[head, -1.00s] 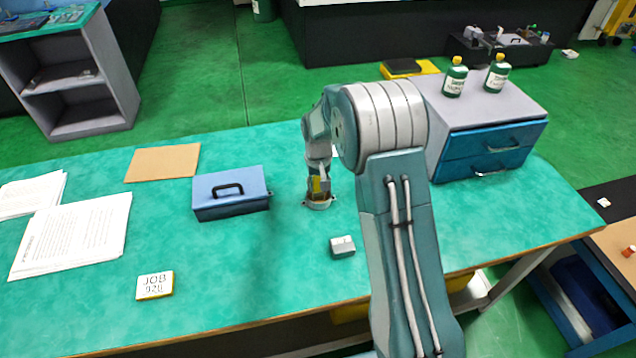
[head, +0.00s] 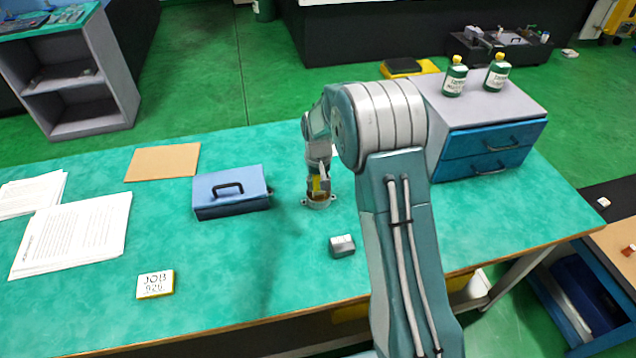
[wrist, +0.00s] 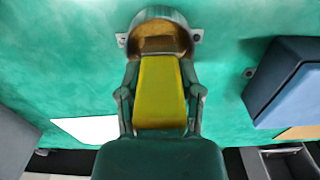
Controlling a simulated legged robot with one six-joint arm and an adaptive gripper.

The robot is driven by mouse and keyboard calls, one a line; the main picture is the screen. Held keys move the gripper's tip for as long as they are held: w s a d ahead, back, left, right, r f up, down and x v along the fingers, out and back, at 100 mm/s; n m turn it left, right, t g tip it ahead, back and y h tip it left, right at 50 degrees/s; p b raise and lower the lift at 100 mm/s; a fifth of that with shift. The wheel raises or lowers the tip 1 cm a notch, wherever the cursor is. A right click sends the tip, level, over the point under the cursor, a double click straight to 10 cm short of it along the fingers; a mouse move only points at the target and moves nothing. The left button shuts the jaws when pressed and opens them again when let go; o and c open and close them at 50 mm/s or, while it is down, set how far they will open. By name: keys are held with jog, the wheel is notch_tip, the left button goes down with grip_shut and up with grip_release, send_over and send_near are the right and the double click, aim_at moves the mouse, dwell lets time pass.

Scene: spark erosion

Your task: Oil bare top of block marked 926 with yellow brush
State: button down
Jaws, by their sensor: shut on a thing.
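My gripper (wrist: 160,100) is shut on the yellow brush (wrist: 158,80), its fingers on either side of the broad yellow handle. The brush's lower end is in a round metal holder (wrist: 188,38) with side lugs, so its bristles are hidden. The brush (head: 317,185) and holder (head: 331,201) also show in the head view, partly behind my gripper (head: 318,173). A small grey block (head: 342,251) with a light top sits on the bench nearer the front edge, clear of my gripper. Its marking is too small to read. A yellow-edged card (head: 155,284) reads JOB 926.
A blue case (head: 232,194) with a black handle stands left of the holder, and a grey drawer cabinet (head: 440,142) with two green bottles stands right. Papers (head: 75,235) and a brown board (head: 162,163) lie at left. The green bench (head: 250,290) is clear around the block.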

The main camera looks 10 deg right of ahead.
jog(key=shift+r, duration=3.5)
jog(key=shift+s, duration=0.15)
